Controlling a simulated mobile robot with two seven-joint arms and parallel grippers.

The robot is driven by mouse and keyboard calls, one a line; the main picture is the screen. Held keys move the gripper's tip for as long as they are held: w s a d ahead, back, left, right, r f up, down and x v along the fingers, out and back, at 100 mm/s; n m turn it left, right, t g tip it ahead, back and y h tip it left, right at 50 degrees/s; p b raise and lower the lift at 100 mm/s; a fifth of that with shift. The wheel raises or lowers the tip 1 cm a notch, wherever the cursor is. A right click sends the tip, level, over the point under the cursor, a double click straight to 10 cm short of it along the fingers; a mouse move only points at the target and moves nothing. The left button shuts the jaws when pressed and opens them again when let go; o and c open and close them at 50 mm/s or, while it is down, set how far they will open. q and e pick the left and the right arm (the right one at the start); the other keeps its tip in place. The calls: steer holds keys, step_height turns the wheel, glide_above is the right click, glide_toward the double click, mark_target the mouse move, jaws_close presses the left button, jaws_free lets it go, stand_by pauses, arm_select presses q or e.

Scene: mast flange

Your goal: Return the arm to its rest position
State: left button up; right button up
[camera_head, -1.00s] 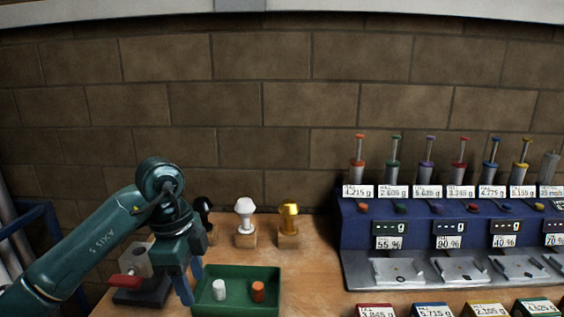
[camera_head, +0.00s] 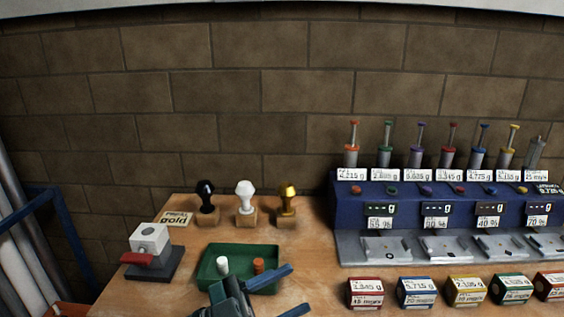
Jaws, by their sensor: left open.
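My left gripper (camera_head: 300,288) is at the bottom of the head view, just in front of the green tray (camera_head: 209,262). Its two blue fingers point right and stand apart, with nothing between them. The gripper body covers part of the tray's front edge, and most of the arm is out of frame. My right gripper is not in view.
The tray holds a white piece (camera_head: 222,265) and an orange piece (camera_head: 258,265). A grey block device with a red handle (camera_head: 137,259) stands left. Black (camera_head: 206,197), white (camera_head: 244,196) and gold (camera_head: 288,198) stamps stand behind. A blue dispenser rack (camera_head: 350,211) and several labelled boxes (camera_head: 366,293) are right.

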arm_select(q)
steer(key=w+a+f+n+t+y, duration=0.2)
steer(key=a+f+n+t+y, duration=0.5)
steer(key=n+t, duration=0.4)
steer(key=s+a+f+n+g+y+p, duration=0.1)
steer(key=s+a+f+n+y, duration=0.1)
steer(key=f+y, duration=0.3)
steer(key=s+a+f+n+g+y+p, duration=0.1)
steer(key=s+a+f+n+y, duration=0.2)
steer(key=f, duration=0.5)
steer(key=s+a+y, duration=0.1)
steer(key=y, duration=0.1)
steer(key=shift+s+a+g+y, duration=0.15)
steer(key=shift+g+y, duration=0.15)
steer(key=shift+g, duration=0.1)
steer(key=s+f+g, duration=0.1)
steer(key=s+f, duration=0.1)
steer(key=s+f+g, duration=0.1)
steer(key=s, duration=0.1)
steer(key=s+a+f+g, duration=0.1)
steer(key=s+f, duration=0.1)
steer(key=shift+s+f+y, duration=0.15)
steer(key=shift+f+y, duration=0.2)
steer(key=shift+y, duration=0.05)
steer(key=shift+c, duration=0.2)
